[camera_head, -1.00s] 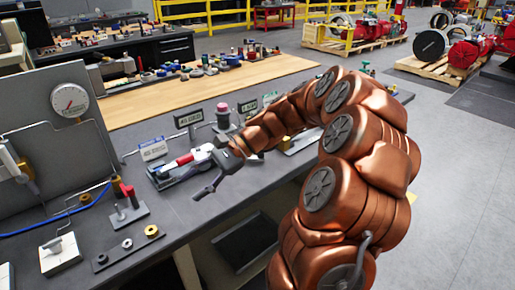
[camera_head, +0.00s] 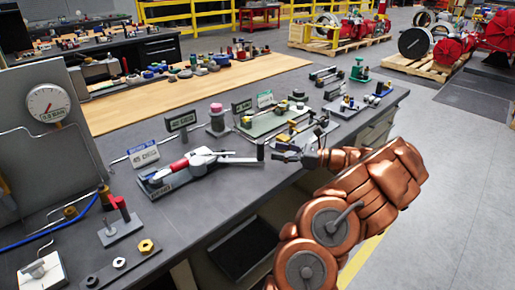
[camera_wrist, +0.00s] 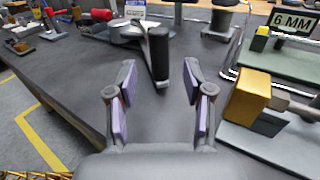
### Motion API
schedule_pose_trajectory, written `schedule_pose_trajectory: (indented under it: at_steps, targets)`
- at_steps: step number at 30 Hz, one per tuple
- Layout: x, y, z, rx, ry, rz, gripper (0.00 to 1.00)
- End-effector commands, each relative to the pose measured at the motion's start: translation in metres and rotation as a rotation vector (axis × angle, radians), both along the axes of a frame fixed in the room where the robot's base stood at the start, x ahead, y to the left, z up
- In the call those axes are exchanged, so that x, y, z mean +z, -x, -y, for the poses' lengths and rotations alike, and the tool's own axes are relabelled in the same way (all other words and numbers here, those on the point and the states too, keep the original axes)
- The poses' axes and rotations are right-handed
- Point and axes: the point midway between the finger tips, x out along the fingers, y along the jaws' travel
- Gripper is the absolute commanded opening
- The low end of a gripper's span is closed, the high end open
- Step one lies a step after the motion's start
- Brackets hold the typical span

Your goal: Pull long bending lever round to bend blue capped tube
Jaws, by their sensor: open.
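The tube bender (camera_head: 170,182) stands on the grey bench, with a red part (camera_head: 180,165) on top. My gripper (camera_head: 282,153) is open and empty, just right of the grip. In the wrist view my gripper (camera_wrist: 158,72) faces the grip, which appears centred between the fingertips; contact is not visible.
A 45 DEG sign (camera_head: 143,155) stands behind the bender. A green fixture (camera_head: 270,120) and a yellow block (camera_wrist: 248,97) lie right of my gripper. A red-handled clamp (camera_head: 121,210) stands at the left. The bench surface in front of the lever is clear.

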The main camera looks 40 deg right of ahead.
Motion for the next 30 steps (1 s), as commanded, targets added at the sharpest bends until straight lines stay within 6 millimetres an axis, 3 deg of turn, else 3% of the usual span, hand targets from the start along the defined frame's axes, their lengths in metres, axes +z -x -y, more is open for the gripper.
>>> schedule_pose_trajectory:
  at_steps: [15, 26, 30]
  targets:
    - [0.001, -0.055, -0.034, 0.006, 0.001, 0.001, 0.51]
    - [0.001, -0.060, -0.037, 0.006, 0.002, 0.000, 0.51]
    - [0.001, -0.060, -0.037, 0.006, 0.002, 0.000, 0.37]
